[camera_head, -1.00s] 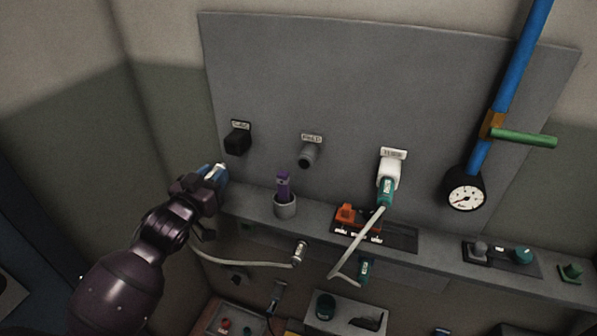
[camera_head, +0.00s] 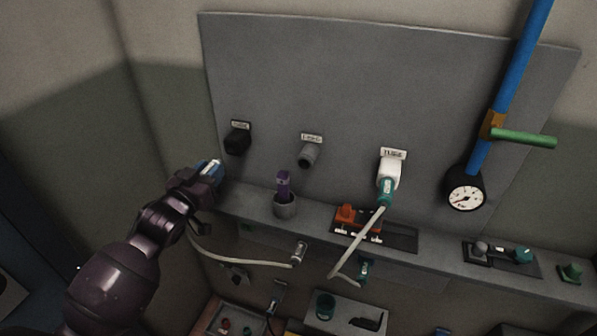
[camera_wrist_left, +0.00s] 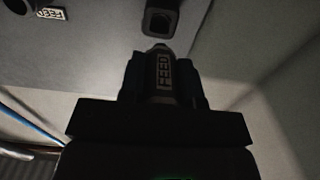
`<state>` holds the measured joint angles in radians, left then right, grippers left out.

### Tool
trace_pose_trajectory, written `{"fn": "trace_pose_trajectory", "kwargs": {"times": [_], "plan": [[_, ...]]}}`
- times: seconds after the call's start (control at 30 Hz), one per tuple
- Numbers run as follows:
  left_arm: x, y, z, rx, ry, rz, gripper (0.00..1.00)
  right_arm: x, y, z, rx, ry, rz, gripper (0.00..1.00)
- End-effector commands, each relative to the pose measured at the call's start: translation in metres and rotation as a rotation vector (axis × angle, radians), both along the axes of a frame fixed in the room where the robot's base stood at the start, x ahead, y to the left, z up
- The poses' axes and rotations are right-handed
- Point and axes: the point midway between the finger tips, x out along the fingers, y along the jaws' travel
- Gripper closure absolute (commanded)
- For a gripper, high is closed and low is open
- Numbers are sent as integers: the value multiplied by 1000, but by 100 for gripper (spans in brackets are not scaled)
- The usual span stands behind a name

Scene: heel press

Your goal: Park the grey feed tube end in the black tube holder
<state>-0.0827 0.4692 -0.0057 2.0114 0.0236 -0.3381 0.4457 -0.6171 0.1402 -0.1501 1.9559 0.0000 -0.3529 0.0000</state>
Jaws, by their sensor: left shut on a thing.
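My left gripper (camera_head: 207,170) is shut on the grey feed tube end (camera_wrist_left: 163,72), which carries a FEED label in the left wrist view. The tube end points toward the black tube holder (camera_wrist_left: 161,18), a dark block with an opening. A small gap shows between them in that view. In the head view the black tube holder (camera_head: 238,140) sits on the grey panel, up and to the right of the gripper. The gripper hides most of the tube end there. A pale tube (camera_head: 240,262) hangs below the gripper. My right gripper is not seen.
A grey socket (camera_head: 308,156) with a label is right of the holder. A grey cup (camera_head: 285,207) with a purple item stands on the ledge below. A white fitting (camera_head: 388,174) with a teal plug and a gauge (camera_head: 466,197) are farther right.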

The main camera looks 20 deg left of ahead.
Motion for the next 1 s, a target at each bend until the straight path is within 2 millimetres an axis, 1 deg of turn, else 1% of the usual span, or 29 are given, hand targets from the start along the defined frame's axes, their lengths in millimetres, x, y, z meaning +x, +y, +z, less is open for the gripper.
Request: {"fn": "trace_pose_trajectory", "kwargs": {"times": [1.0], "plan": [[33,-1,0,0,0,0,100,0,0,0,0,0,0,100]]}}
